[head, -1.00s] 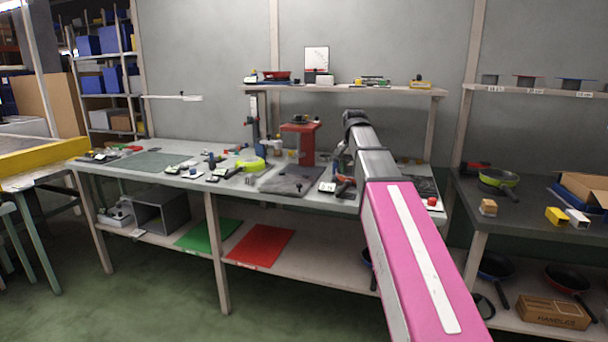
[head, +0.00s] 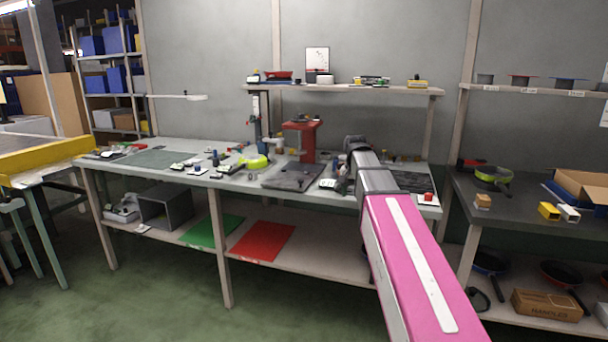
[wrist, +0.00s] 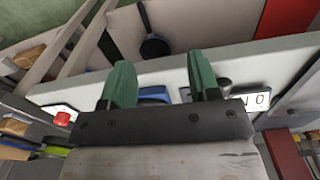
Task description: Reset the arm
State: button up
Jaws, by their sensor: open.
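My arm (head: 415,265), pink with a white stripe and grey joints, reaches forward over the right part of the workbench (head: 290,249). In the head view its far end is mostly hidden behind its own links. In the wrist view my gripper (wrist: 160,82) shows two green fingers standing well apart. It is open, and nothing is held between them. A blue thing (wrist: 155,94) shows behind the gap, partly hidden by the gripper body. I cannot tell how far it is from the fingers.
An upper shelf (head: 345,89) runs behind. A side table (head: 515,207) stands right. Open floor lies in front.

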jog(key=s+f+n, duration=0.1)
jog(key=s+f, duration=0.5)
jog(key=f, duration=0.4)
jog(key=s+d+f+n, duration=0.1)
jog(key=s+f+n, duration=0.1)
jog(key=s+f, duration=0.5)
jog(key=s+f+n, duration=0.1)
jog(key=s+f, duration=0.5)
jog(key=f, duration=0.7)
jog(key=shift+s+d+f, duration=0.15)
jog(key=shift+s+f, duration=0.15)
jog(key=shift+f, duration=0.1)
jog(key=shift+c, duration=0.3)
